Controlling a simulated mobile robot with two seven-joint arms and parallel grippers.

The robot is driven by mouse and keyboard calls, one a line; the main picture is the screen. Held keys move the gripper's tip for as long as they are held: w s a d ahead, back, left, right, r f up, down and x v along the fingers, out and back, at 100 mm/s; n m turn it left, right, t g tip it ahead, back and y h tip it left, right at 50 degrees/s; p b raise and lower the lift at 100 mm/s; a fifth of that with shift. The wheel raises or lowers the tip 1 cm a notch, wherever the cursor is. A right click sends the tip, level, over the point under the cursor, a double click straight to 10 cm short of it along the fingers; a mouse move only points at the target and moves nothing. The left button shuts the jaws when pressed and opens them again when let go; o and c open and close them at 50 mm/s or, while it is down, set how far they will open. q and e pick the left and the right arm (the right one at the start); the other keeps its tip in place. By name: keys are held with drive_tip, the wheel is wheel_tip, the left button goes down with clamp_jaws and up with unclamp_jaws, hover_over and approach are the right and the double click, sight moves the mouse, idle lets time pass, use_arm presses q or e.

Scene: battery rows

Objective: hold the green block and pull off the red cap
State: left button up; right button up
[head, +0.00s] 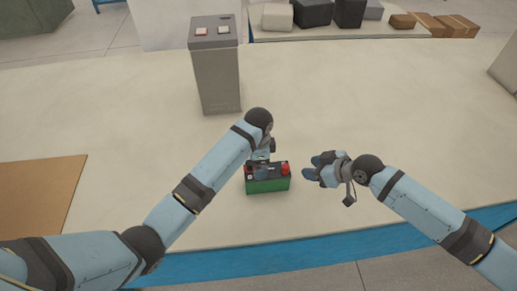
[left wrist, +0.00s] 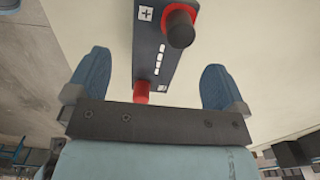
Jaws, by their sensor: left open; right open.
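The green block (head: 268,185) is a green battery-like box with a black top, upright on the table. The red cap (head: 285,168) stands at the right end of its top. My left gripper (head: 262,172) points down over the left part of the block, open, hiding some of the top. In the left wrist view, the dark block top (left wrist: 155,52) lies between the spread fingers, with a red-based dark post and a red piece partly hidden by the palm. I cannot tell whether the fingers touch it. My right gripper (head: 315,172) is open and empty, just right of the block.
A grey pillar box (head: 217,80) with a red and a white button stands behind the block. A brown board (head: 38,195) lies at the left. Several boxes sit on a far table (head: 340,35). The blue front edge (head: 300,251) is near; the table's right side is clear.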

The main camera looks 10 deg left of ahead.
sight(276, 181)
use_arm(q)
wheel_tip(276, 181, down, 6)
drive_tip(key=shift+f, duration=0.15)
idle(0.3)
drive_tip(key=c, duration=1.8)
drive_tip(key=shift+c, duration=0.2)
